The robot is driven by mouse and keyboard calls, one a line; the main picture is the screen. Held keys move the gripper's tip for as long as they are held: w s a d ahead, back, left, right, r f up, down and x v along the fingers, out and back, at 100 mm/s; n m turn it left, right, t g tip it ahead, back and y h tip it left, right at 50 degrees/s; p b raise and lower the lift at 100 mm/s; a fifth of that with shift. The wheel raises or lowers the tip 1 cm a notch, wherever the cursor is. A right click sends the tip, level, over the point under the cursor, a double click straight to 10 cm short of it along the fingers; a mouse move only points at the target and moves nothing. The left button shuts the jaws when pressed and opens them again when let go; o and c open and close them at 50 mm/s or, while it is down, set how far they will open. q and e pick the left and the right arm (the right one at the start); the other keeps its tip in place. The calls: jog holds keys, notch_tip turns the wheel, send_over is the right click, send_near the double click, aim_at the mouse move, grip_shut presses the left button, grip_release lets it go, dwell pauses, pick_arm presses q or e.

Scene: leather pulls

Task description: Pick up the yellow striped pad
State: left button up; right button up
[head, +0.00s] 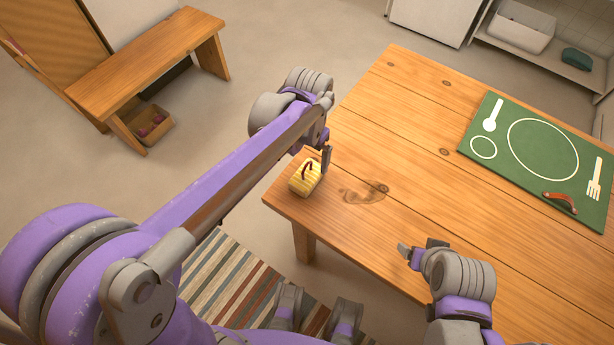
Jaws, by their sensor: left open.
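The yellow striped pad (305,179) lies on the wooden table (400,130) near its left corner. A dark reddish leather pull arches over its top. My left gripper (325,160) is open, right beside the pad's upper right side, and a dark finger points down there. The other finger is hidden behind the wrist, and I cannot tell whether the gripper touches the pad. My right gripper (412,252) is low over the front part of the table, apart from the pad. Its jaw state is unclear.
A green placemat (540,195) with printed cutlery and circles lies at the table's right, with a brown leather pull (560,203) on it. The middle of the table is clear. A wooden bench (140,75) and a small box (150,130) stand on the floor at left.

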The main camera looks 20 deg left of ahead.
pick_arm(q)
notch_tip(320, 180, down, 6)
jog(key=shift+s+a+r+b, duration=0.1)
jog(key=shift+s+a+b, duration=0.05)
jog(key=shift+b, duration=0.2)
jog(key=c, duration=1.4)
notch_tip(320, 180, up, 10)
jog(key=shift+p, duration=0.65)
